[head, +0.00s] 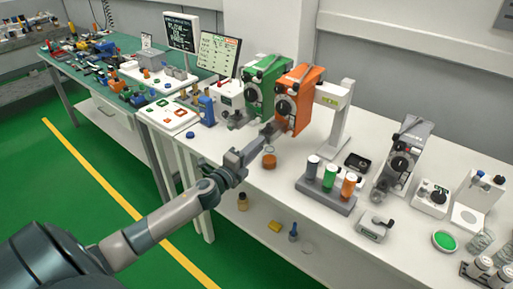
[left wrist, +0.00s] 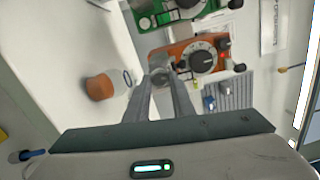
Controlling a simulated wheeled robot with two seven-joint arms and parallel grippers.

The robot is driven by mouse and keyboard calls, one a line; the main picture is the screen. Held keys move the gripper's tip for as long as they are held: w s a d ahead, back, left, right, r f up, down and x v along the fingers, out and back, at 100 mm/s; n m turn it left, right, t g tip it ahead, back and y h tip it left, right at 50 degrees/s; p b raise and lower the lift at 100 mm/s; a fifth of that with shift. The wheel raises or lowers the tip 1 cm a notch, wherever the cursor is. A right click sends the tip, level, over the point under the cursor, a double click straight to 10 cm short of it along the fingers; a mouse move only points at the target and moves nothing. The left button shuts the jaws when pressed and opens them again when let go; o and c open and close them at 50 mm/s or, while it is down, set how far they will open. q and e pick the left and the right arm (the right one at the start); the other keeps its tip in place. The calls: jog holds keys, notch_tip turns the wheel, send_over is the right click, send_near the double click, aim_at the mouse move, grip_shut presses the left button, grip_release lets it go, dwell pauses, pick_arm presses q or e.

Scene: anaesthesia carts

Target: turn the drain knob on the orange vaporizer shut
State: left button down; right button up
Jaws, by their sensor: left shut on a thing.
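The orange vaporizer (head: 308,84) stands on the white bench beside the green vaporizer (head: 266,80). In the left wrist view the orange vaporizer (left wrist: 184,47) shows its black dial (left wrist: 203,61) facing me. My left gripper (head: 272,130) reaches to its lower front. In the left wrist view the left gripper's fingertips (left wrist: 164,78) are closed around a small grey round knob (left wrist: 160,74) at the vaporizer's lower edge, which appears to be the drain knob. The fingers hide much of the knob, so its turn angle cannot be read. My right gripper is not in view.
A jar with orange contents (head: 269,161) stands just below my left gripper. A rack with several coloured-banded bottles (head: 326,199) and a grey vaporizer (head: 402,157) stand to the right. A white post (head: 337,118) rises close to the orange vaporizer's right.

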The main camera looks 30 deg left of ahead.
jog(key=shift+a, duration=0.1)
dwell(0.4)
pick_arm(q)
jog(key=c, duration=1.5)
grip_release()
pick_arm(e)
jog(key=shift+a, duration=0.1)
pick_arm(q)
jog(key=shift+s, duration=0.1)
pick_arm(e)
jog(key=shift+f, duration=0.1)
pick_arm(q)
jog(key=s+b, duration=0.1)
jog(key=s, duration=0.4)
jog(key=s+b, duration=0.2)
jog(key=s, duration=0.4)
jog(key=s+f+b, duration=0.1)
jog(key=s+b, duration=0.1)
jog(key=s, duration=0.4)
jog(key=shift+s+a, duration=0.1)
jog(key=shift+a, duration=0.2)
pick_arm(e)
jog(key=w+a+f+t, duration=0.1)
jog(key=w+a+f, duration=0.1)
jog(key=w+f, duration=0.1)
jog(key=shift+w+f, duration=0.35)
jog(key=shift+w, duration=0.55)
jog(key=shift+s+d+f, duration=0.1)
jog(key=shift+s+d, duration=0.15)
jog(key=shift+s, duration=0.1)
